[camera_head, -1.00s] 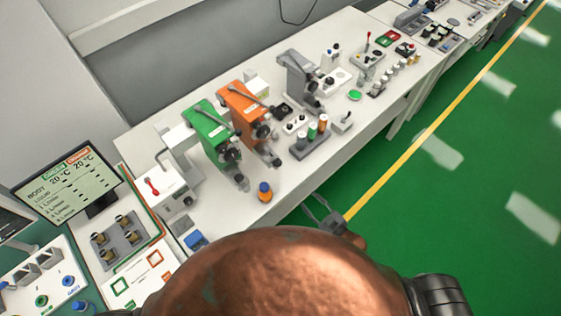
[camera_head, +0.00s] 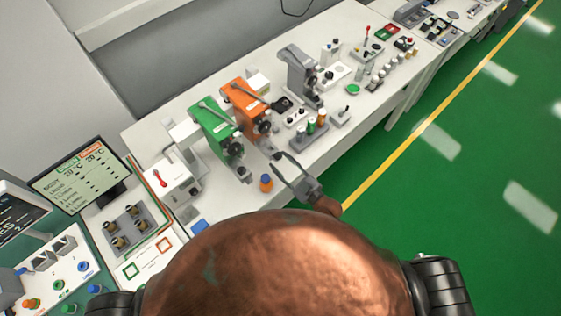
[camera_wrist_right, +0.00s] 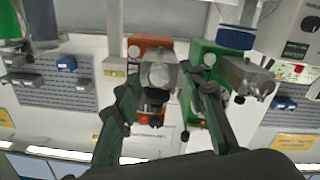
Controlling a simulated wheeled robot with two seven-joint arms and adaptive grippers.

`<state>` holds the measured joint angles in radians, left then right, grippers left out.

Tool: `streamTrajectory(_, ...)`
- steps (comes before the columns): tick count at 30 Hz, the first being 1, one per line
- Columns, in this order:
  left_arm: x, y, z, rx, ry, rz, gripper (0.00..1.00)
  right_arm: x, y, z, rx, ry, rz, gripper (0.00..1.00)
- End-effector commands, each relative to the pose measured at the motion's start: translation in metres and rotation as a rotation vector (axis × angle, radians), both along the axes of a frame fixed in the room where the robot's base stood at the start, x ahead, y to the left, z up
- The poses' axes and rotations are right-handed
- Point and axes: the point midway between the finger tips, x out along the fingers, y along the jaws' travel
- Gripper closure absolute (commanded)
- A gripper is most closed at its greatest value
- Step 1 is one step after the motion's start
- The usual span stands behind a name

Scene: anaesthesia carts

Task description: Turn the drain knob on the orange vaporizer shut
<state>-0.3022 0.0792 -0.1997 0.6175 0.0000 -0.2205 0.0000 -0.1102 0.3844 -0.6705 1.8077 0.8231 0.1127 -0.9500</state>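The orange vaporizer (camera_head: 240,97) stands on the white bench, right of the green vaporizer (camera_head: 212,120). It has a dark round knob on its front and a grey part low in front. My right gripper (camera_head: 276,168) is open just in front of it, over the bench edge. In the right wrist view my two fingers (camera_wrist_right: 158,82) are apart, with the orange vaporizer (camera_wrist_right: 142,50) and its grey and dark front parts between and beyond them. I see no contact. I cannot pick out the drain knob clearly. My left gripper is not in view.
A small orange bottle with a blue cap (camera_head: 266,183) stands near the bench edge, left of my right gripper. A white box with a red lever (camera_head: 172,182) is at left. The green floor is clear.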

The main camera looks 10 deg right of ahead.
Motion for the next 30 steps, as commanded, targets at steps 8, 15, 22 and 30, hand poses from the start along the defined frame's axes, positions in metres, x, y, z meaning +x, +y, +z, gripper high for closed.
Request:
streamTrajectory(8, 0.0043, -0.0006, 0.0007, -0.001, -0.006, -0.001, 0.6, 0.0017, 0.0012, -0.0011, 0.0, 0.002, 0.0, 0.62)
streamTrajectory(15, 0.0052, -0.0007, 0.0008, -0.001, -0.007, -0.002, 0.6, 0.0017, 0.0012, -0.0009, 0.0, 0.002, 0.001, 0.77)
streamTrajectory(22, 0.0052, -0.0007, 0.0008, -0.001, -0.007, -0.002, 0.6, 0.0015, 0.0012, -0.0009, 0.0, 0.002, 0.0, 0.93)
streamTrajectory(30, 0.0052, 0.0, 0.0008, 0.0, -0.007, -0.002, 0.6, 0.0013, 0.0024, -0.0011, 0.002, 0.004, 0.001, 1.0)
